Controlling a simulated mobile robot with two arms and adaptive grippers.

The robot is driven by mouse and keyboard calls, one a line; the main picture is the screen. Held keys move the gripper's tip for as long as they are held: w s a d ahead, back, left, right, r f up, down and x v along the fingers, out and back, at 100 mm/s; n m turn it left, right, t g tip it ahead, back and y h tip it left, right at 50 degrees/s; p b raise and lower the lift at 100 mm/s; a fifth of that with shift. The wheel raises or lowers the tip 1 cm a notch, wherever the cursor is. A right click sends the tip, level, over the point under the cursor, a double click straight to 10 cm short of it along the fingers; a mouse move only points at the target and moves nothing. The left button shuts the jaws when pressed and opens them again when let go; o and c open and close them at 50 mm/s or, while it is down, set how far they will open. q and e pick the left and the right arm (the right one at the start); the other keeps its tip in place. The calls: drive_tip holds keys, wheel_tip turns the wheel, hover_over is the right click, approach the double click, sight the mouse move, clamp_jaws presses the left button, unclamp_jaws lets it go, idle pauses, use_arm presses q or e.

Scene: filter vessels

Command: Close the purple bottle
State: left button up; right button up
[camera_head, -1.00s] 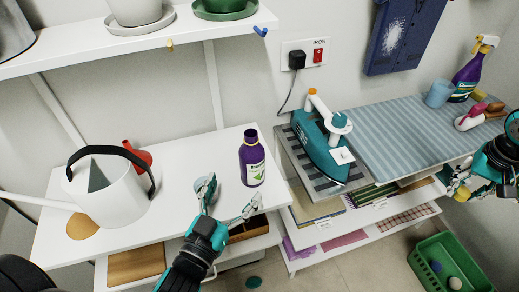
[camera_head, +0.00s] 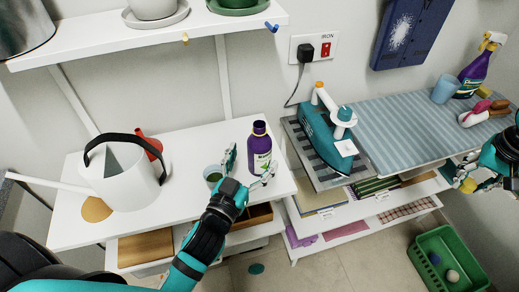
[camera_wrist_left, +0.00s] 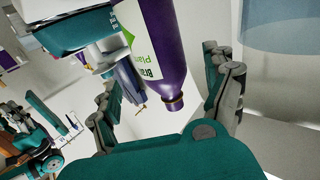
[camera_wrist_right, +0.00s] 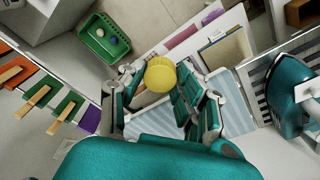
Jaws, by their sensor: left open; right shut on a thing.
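The purple bottle (camera_head: 259,152), with a white and green label, stands upright on the white table at its right end. Its neck carries a thin yellow ring and no cap shows on it in the left wrist view (camera_wrist_left: 160,55). My left gripper (camera_head: 252,166) is open, its fingers on either side of the bottle, one to the left and one in front; I cannot tell whether they touch it. My right gripper (camera_head: 474,172) is at the far right, shut on a round yellow cap (camera_wrist_right: 160,75), held in the air beside the ironing surface.
A white watering can (camera_head: 125,180) and a red object (camera_head: 149,146) are further left. An iron (camera_head: 326,135), a blue cup (camera_head: 444,90) and a spray bottle (camera_head: 474,72) are right. A green basket (camera_head: 450,262) is on the floor.

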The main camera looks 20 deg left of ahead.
sight(254, 153)
use_arm(q)
drive_tip(key=shift+w+r, duration=0.15)
drive_tip(key=shift+w, duration=0.1)
use_arm(e)
drive_tip(key=shift+r, duration=0.25)
use_arm(q)
drive_tip(key=w+p, duration=0.2)
drive_tip(key=w, duration=0.1)
drive_tip(key=shift+w+d+r, duration=0.1)
drive_tip(key=shift+w, duration=0.3)
use_arm(e)
drive_tip(key=shift+r, duration=0.7)
use_arm(q)
drive_tip(key=shift+w, duration=0.5)
drive_tip(key=shift+s+d, duration=0.1)
drive_tip(key=shift+c, duration=0.4)
drive_tip(key=c, duration=1.4)
use_arm(e)
drive_tip(key=shift+r, duration=0.2)
